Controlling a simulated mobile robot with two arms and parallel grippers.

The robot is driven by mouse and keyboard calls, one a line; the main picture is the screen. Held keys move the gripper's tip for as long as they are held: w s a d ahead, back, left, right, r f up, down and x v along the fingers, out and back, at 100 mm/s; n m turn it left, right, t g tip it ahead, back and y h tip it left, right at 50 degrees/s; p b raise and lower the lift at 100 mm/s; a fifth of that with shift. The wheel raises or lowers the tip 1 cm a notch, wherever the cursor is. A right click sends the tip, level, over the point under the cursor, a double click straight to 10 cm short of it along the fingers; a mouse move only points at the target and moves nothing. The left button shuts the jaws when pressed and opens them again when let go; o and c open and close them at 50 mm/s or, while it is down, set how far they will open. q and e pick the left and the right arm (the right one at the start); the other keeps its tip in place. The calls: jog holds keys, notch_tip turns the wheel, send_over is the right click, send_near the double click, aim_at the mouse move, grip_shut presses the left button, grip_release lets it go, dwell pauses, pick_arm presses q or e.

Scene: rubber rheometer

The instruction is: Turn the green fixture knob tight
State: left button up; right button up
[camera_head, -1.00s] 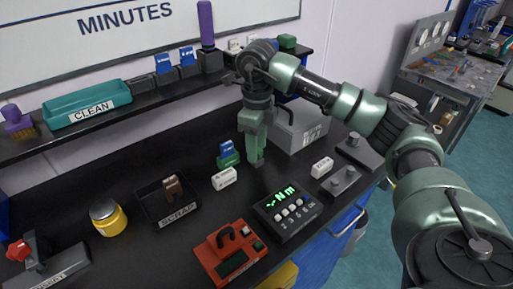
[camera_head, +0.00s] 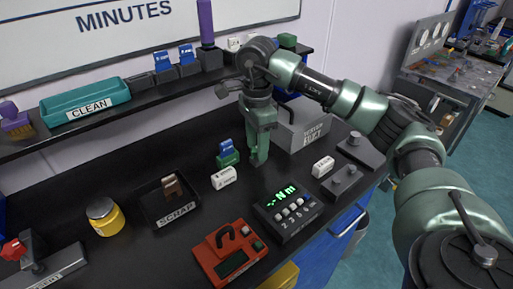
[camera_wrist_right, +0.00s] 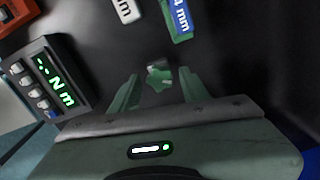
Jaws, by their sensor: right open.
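A green lobed knob (camera_wrist_right: 160,79) shows in the right wrist view, lying between the two fingertips of my right gripper (camera_wrist_right: 158,88), with a gap on each side. My right gripper (camera_head: 258,158) is open and points down over the black bench in the head view. There its fingers hide the knob, and I cannot tell how high above the knob they are. A green block with a blue card (camera_head: 228,154) stands just left of the fingers. My left gripper is not in view.
A dark torque readout (camera_head: 287,212) showing "-.- N m" stands in front of the gripper. White labelled blocks (camera_head: 224,178) (camera_head: 322,166) flank it. A grey box (camera_head: 303,131) stands behind right. A scrap tray (camera_head: 157,214) and red device (camera_head: 213,262) lie left and front.

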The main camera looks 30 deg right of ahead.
jog(key=n, duration=0.4)
jog(key=shift+n, duration=0.4)
jog(key=n, duration=0.3)
jog(key=shift+n+b, duration=0.3)
jog(key=shift+b, duration=0.1)
jog(key=shift+c, duration=0.4)
grip_shut()
jog(key=m, duration=0.4)
jog(key=shift+m, duration=0.4)
jog(key=m+p, duration=0.1)
jog(key=m, duration=0.3)
jog(key=shift+m, duration=0.3)
